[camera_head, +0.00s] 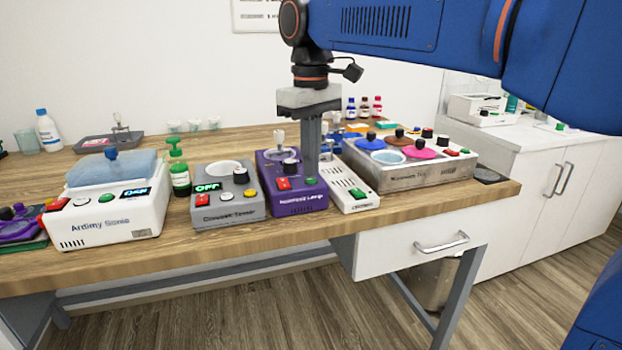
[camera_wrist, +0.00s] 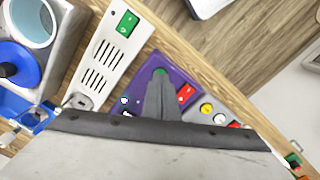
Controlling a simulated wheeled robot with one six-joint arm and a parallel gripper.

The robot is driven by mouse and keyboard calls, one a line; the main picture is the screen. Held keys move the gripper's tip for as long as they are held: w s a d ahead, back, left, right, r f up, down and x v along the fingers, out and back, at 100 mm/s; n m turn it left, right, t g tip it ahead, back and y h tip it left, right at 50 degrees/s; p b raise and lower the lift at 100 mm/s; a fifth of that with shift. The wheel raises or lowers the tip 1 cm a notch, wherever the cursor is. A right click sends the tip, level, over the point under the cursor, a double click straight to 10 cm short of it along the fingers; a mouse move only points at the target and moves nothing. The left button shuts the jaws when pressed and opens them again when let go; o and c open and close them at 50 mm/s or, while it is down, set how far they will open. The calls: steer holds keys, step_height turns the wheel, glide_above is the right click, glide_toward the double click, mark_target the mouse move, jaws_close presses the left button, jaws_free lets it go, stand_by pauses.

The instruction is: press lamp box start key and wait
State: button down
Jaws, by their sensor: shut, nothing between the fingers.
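The purple lamp box (camera_head: 298,206) stands near the front edge of the table. Its top carries a red switch (camera_head: 283,183), a black knob (camera_head: 290,166) and a green key (camera_head: 310,181). My gripper (camera_head: 311,172) is shut and empty, pointing down over the box's right side. Its fingertips are at the green key; I cannot tell whether they touch it or hover just above. In the wrist view the fingertips (camera_wrist: 160,78) partly cover the green key (camera_wrist: 160,71), and the purple top (camera_wrist: 181,74) shows around them.
A white box with a green switch (camera_head: 357,193) stands close on the right, and a grey box (camera_head: 229,212) on the left. Farther right is a wide metal unit with coloured lids (camera_head: 425,176). A white device (camera_head: 105,222) stands at left. The table's front edge (camera_head: 200,254) is clear.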

steer(key=shift+f, duration=0.5)
stand_by(0.4)
steer(key=shift+r, duration=0.1)
step_height(320, 180, up, 8)
stand_by(1.1)
steer(key=s+d+f+m+t, duration=0.1)
steer(key=s+d+f, duration=0.25)
steer(key=d, duration=0.25)
steer(key=s+d+f+m, duration=0.2)
steer(key=d+f, duration=0.2)
steer(key=d, duration=0.1)
steer(key=s+d+f+m+t, duration=0.1)
steer(key=s+d+f, duration=0.25)
steer(key=d, duration=0.25)
steer(key=s+d+f+m+t, duration=0.1)
steer(key=s+d+f+m, duration=0.1)
steer(key=s+d+f, duration=0.3)
steer(key=s+d+f+m+t, duration=0.1)
steer(key=s+d+f+m, duration=0.2)
steer(key=f, duration=1.1)
steer(key=s+d, duration=0.2)
steer(key=s, duration=0.1)
steer(key=shift+s+t, duration=0.35)
steer(key=shift+t, duration=0.05)
stand_by(1.2)
